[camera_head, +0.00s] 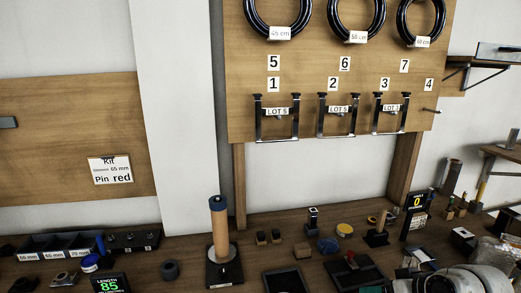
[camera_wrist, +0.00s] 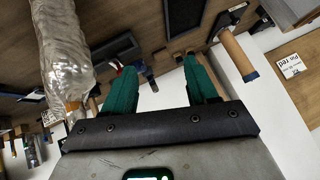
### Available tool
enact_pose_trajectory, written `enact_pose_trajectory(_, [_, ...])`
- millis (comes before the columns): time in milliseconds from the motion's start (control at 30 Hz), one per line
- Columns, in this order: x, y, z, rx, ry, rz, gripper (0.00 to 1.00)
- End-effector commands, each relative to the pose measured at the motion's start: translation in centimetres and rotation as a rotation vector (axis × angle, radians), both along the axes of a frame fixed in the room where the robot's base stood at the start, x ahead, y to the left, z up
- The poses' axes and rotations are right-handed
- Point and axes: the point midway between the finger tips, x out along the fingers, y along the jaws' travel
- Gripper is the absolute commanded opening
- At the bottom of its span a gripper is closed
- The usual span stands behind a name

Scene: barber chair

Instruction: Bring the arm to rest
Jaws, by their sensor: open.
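My gripper (camera_wrist: 158,66) shows in the wrist view with two green fingers spread apart. Nothing is between the fingers. The wrist view is strongly tilted, with the workbench across its upper part. In the head view, part of my arm, white and grey, shows at the lower right corner. I cannot make out the gripper's fingers there.
The bench (camera_head: 190,254) holds a wooden cylinder (camera_head: 220,235) on a black stand, blue bins (camera_head: 60,245), a dark tray (camera_head: 287,280) and several small parts. A clear plastic-wrapped object (camera_wrist: 62,50) is close left of the fingers. A board (camera_head: 300,65) with hooks stands behind.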

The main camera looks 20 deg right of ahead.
Motion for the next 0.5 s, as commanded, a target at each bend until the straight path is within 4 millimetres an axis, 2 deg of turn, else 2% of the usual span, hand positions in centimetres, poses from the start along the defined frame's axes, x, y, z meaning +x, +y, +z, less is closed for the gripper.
enact_pose_trajectory(33, [-0.7, 2.7, -3.4, 0.012, 0.056, 0.025, 0.58])
enact_pose_trajectory(167, [-3.9, 8.1, -9.8, 0.003, 0.201, 0.074, 0.58])
enact_pose_trajectory(300, [-9.3, 12.9, -16.0, -0.048, 0.373, 0.138, 0.58])
enact_pose_trajectory(400, [-13.5, 14.8, -19.2, -0.106, 0.483, 0.183, 0.58])
enact_pose_trajectory(500, [-16.9, 15.6, -21.0, -0.165, 0.565, 0.218, 0.58])
